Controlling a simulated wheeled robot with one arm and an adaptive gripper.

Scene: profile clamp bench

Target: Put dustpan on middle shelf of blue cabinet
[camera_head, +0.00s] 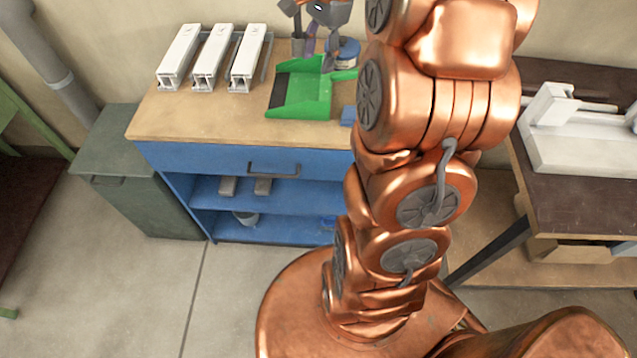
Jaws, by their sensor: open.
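The green dustpan (312,98) lies on the wooden top of the blue cabinet (190,158). Its dark lip faces left and its handle points right, partly behind my copper arm. My gripper (327,64) is open and empty at the back of the cabinet top. Its grey fingers point down close to the dustpan's back edge; I cannot tell whether they touch it. The cabinet has a drawer above open shelves. The middle shelf (290,199) carries two small grey blocks at its left. My arm hides the cabinet's right side.
Three white profile pieces (212,58) stand at the back left of the top. A small blue item (348,115) lies right of the dustpan. A grey bowl (246,218) stands on the lower shelf. A green-grey bin (140,185) is left. Floor in front is clear.

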